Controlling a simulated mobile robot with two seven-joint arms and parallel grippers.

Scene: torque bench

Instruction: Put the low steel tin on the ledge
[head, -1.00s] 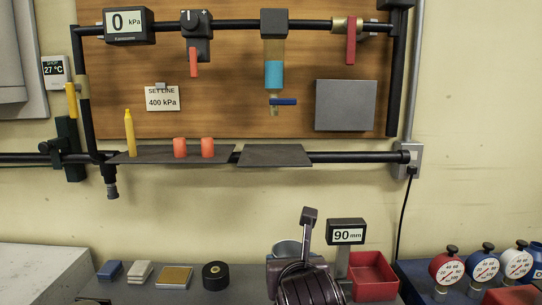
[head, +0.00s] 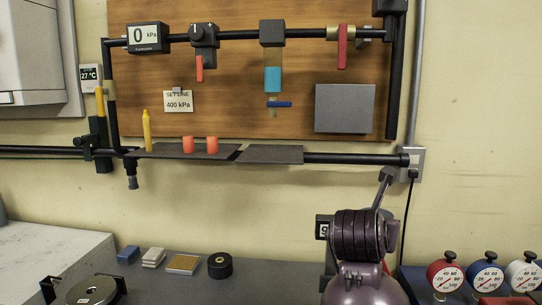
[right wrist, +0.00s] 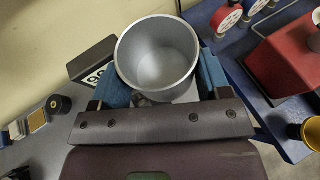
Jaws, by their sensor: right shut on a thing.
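The steel tin (right wrist: 158,60) is a plain grey round cup, open at the top and empty inside, seen from above in the right wrist view. My right gripper (right wrist: 160,82) is shut on it, with blue fingers on both sides of its wall. In the head view my right wrist (head: 360,240) hides the tin and the fingers. Two dark flat plates form the ledge on the wall pipe. The left plate (head: 165,151) carries a yellow marker-like piece (head: 147,130) and two orange-red plugs (head: 200,144). The right plate (head: 270,155) is bare. My left gripper is out of view.
A 90 mm display block (right wrist: 92,60) stands close beside the tin. Dial gauges (head: 487,275) stand at the right. Small blocks and a black roll (head: 220,265) lie on the bench, with a round fixture (head: 90,290) in front. A blue-filled cylinder (head: 272,79) hangs above the right plate.

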